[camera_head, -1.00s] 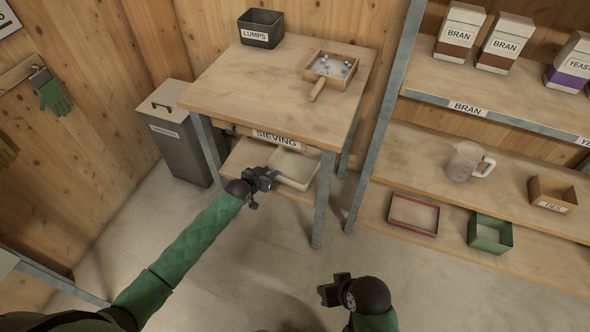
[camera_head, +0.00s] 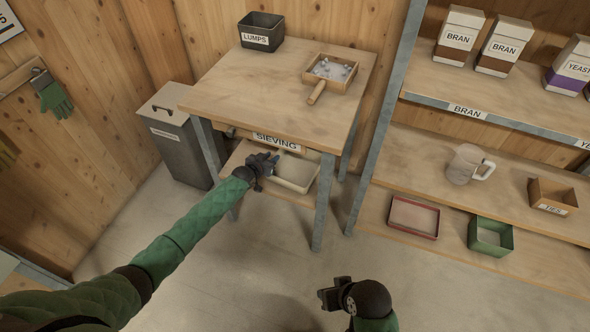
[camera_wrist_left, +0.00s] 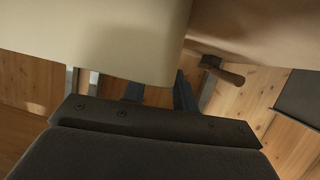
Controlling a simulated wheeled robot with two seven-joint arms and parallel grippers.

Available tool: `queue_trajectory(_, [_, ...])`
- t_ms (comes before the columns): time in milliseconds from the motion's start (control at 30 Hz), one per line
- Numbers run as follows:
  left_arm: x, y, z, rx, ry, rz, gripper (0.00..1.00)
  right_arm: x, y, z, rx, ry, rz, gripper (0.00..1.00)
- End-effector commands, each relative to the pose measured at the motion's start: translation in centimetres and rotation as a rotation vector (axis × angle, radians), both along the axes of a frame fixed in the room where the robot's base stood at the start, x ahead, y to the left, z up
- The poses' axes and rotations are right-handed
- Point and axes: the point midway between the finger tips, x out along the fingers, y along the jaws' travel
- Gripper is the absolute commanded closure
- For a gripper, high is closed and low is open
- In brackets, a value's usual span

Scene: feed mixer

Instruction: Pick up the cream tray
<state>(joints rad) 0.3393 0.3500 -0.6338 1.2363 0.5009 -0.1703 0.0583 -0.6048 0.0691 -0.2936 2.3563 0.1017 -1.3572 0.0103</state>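The cream tray (camera_head: 298,172) lies on the low shelf under the sieving table, partly behind my left gripper. My left gripper (camera_head: 268,162) is at the tray's left end. In the left wrist view the cream tray (camera_wrist_left: 90,35) fills the upper left and hides the fingertips. The two dark fingers (camera_wrist_left: 160,92) show apart below its edge, so the gripper looks open; I cannot tell whether they touch the tray. My right gripper (camera_head: 328,294) is low in the middle of the head view, away from the tray; its fingers are too unclear to read.
The sieving table (camera_head: 260,95) stands over the tray, with its legs and top close around my left arm. On it are a lumps bin (camera_head: 262,32) and a wooden sieve (camera_head: 330,72). A grey bin (camera_head: 180,140) stands left. Shelves are at right.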

Motion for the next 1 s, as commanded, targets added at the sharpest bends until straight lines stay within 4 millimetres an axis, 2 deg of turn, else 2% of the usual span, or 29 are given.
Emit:
queue_trajectory(100, [0.77,-0.38,-0.41,0.002,0.001,-0.001,0.72,0.06,-0.22,-0.06,-0.004,0.002,-0.003,0.64])
queue_trajectory(400, [0.95,-0.49,-0.56,0.000,0.001,0.000,0.72,0.08,0.03,0.01,0.000,-0.001,0.000,0.64])
queue_trajectory(533, [0.95,-0.48,-0.55,0.000,0.001,0.000,0.97,0.07,0.18,0.05,0.003,-0.002,0.002,0.64])
queue_trajectory(567, [0.95,-0.48,-0.55,0.000,0.001,0.000,1.00,0.08,0.20,0.06,0.003,-0.002,0.002,0.64])
queue_trajectory(1000, [0.94,-0.47,-0.54,0.000,0.001,0.000,1.00,0.12,0.17,0.08,0.003,-0.003,0.001,0.64])
